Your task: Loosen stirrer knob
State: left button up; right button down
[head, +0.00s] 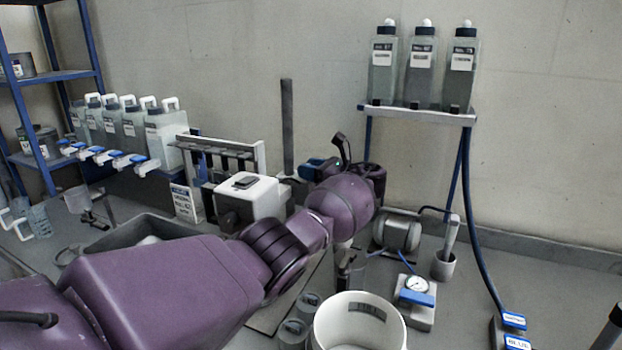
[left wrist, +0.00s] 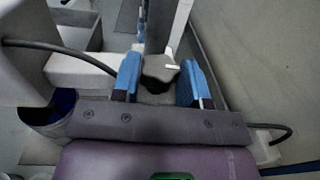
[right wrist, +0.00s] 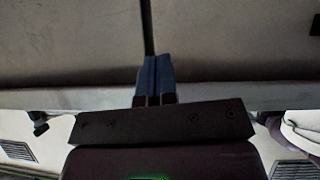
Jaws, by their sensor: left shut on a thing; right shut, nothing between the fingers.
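The stirrer knob (left wrist: 159,68) is a dark grey lobed knob with a white mark, seen in the left wrist view beside an upright post. My left gripper (left wrist: 160,80) is shut on it, one blue finger on each side. In the head view the left gripper (head: 313,169) is by the dark upright post (head: 287,125), and my purple arm hides the knob and much of the stirrer. My right gripper (right wrist: 154,78) shows only in the right wrist view, its blue fingers together with nothing between them.
A white box-shaped unit (head: 251,198) stands left of the post. A white bucket (head: 360,312), a gauge block (head: 415,298) and a motor-like cylinder (head: 398,232) are near my arm. Bottles stand on a wall shelf (head: 418,115). Bench space is freer at the right.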

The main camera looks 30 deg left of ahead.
pick_arm(q)
jog(key=shift+f+n+g+b, duration=0.15)
jog(key=shift+n+g+b, duration=0.35)
jog(key=shift+g+b, duration=0.25)
pick_arm(e)
jog(key=f, duration=0.1)
jog(key=s+f, duration=0.1)
jog(key=f, duration=0.1)
jog(key=shift+f, duration=0.1)
jog(key=shift+s, duration=0.25)
pick_arm(q)
jog(key=o, duration=0.9)
pick_arm(e)
jog(key=shift+w+r, duration=0.2)
jog(key=shift+w, duration=0.1)
jog(key=shift+w, duration=0.15)
